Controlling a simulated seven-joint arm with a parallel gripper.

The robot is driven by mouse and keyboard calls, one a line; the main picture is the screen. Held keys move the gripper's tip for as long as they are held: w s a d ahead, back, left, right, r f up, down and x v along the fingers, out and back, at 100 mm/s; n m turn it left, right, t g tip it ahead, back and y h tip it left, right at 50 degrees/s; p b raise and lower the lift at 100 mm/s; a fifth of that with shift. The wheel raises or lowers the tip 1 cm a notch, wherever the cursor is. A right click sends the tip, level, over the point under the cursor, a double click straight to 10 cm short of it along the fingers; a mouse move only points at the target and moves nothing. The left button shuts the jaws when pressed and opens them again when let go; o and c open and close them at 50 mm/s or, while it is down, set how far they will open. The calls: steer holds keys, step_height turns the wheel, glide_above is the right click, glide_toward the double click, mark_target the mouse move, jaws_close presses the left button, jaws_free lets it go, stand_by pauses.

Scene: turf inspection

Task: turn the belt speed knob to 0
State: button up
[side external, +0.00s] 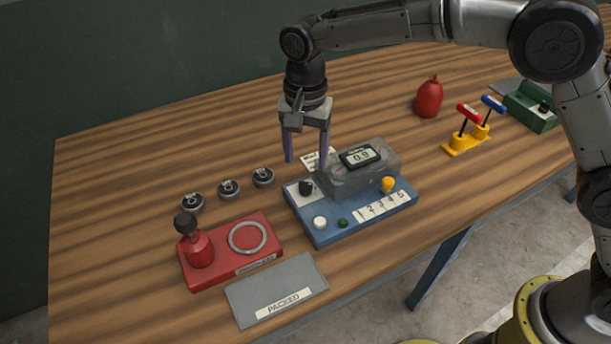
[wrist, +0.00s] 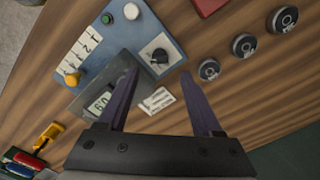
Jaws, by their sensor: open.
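A blue control box (side external: 325,236) stands on the wooden table. A black knob (side external: 306,187) sits on a white plate at its left rear corner; it also shows in the wrist view (wrist: 159,56). I take it as the belt speed knob, though no label on it is readable. In the wrist view the knob lies just beyond and between the fingertips (wrist: 159,75).
The box also carries a white button (side external: 320,222), a green button (side external: 343,223), a yellow knob (side external: 388,184) and a number strip. A red press (side external: 235,262), a grey PACKED tray (side external: 277,277) and several dark discs (side external: 229,187) lie left. Yellow-based levers (side external: 468,138) stand right.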

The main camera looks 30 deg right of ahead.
mark_target(306, 183)
step_height(306, 183, down, 7)
steer(key=shift+r, duration=0.15)
jaws_close()
stand_by(0.5)
